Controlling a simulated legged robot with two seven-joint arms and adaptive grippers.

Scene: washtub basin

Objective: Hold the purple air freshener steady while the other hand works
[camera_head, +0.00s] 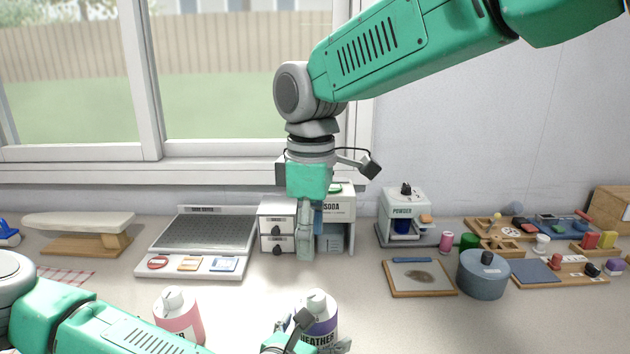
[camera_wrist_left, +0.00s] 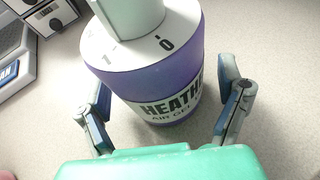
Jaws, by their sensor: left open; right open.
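The purple air freshener (camera_head: 322,314) stands upright at the front of the counter in the head view, with a white top and a label reading "HEATHER". In the left wrist view it (camera_wrist_left: 155,75) stands between the two fingers of my left gripper (camera_wrist_left: 168,120). These fingers are open on either side of it, with a visible gap at the right finger. In the head view my left gripper (camera_head: 318,334) partly hides its lower part. My right gripper (camera_head: 311,240) is open and points down, above and behind the air freshener, in front of the small drawer unit.
A pink bottle (camera_head: 179,318) stands left of the air freshener. Behind are a drawer unit (camera_head: 278,222), a soda box (camera_head: 340,210), a ridged drainer (camera_head: 205,230) and a powder dispenser (camera_head: 405,205). A grey round pot (camera_head: 483,278) stands right. Counter right of the air freshener is clear.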

